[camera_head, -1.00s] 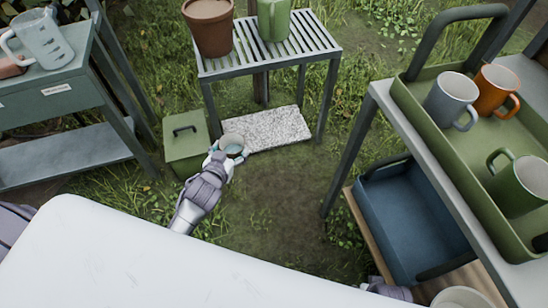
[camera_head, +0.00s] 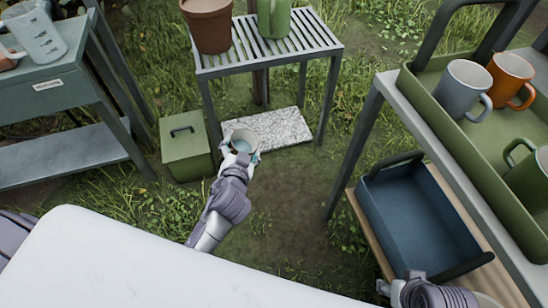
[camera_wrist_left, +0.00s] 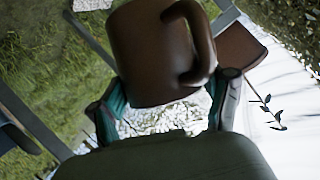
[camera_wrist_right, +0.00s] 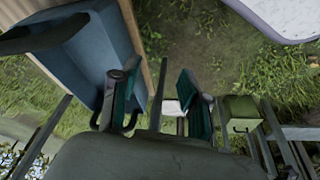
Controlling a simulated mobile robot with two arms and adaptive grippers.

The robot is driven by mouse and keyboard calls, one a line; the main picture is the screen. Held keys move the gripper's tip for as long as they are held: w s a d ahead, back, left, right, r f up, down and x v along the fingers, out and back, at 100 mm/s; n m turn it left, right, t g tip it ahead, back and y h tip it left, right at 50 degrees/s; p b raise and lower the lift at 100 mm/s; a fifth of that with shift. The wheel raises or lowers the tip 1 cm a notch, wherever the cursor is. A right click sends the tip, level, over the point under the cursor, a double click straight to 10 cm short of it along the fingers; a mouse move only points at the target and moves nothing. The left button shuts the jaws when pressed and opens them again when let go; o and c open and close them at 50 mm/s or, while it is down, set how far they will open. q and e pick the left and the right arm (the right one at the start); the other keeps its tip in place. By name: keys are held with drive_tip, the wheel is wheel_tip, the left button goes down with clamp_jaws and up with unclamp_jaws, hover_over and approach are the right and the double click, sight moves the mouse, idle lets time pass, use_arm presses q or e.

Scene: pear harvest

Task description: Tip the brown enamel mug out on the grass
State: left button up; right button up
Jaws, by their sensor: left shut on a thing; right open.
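The brown enamel mug (camera_wrist_left: 150,55) is held in my left gripper (camera_wrist_left: 165,100), its handle showing toward the right in the left wrist view. In the head view the mug (camera_head: 244,141) is in the air in front of the slatted stand, its pale bluish mouth facing up toward the camera. I cannot tell whether anything is inside it. My left gripper (camera_head: 240,157) is shut on it. My right gripper (camera_wrist_right: 160,100) is open and empty, near the blue bin; it also shows at the lower right of the head view (camera_head: 388,288). Grass (camera_head: 120,205) surrounds a bare earth patch.
A green lidded box (camera_head: 187,150) stands left of the mug, a speckled slab (camera_head: 285,130) behind it. The slatted stand (camera_head: 320,45) holds a brown pot and a green vessel. At right, a shelf carries a green tray (camera_head: 440,120) of mugs above a blue bin (camera_head: 415,215).

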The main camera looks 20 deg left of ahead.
use_arm(q)
drive_tip(key=shift+d, duration=0.35)
drive_tip(key=shift+d+r+m+y+b, duration=0.15)
drive_tip(key=shift+d+m+y+b, duration=0.2)
drive_tip(key=shift+m+b, duration=0.2)
drive_tip(key=shift+d+r+m+y, duration=0.25)
drive_tip(key=shift+d+r, duration=0.05)
drive_tip(key=shift+d, duration=0.05)
use_arm(e)
drive_tip(key=shift+s+f, duration=0.2)
use_arm(q)
drive_tip(key=shift+d+r+m+b, duration=0.2)
drive_tip(key=shift+d+m+b, duration=0.05)
drive_tip(key=shift+m+b, duration=0.15)
use_arm(e)
drive_tip(key=shift+f, duration=0.25)
use_arm(q)
drive_tip(key=shift+d+r+m+t+y, duration=0.1)
drive_tip(key=shift+d+m+t+y, duration=0.05)
drive_tip(key=shift+m+t+y, duration=0.2)
use_arm(e)
drive_tip(key=shift+w, duration=0.3)
drive_tip(key=shift+w+t, duration=0.15)
drive_tip(key=shift+t, duration=0.15)
use_arm(q)
drive_tip(key=shift+r+m+y, duration=0.1)
drive_tip(key=shift+m+y, duration=0.15)
use_arm(e)
drive_tip(key=shift+w+a+r, duration=0.1)
drive_tip(key=shift+w, duration=0.25)
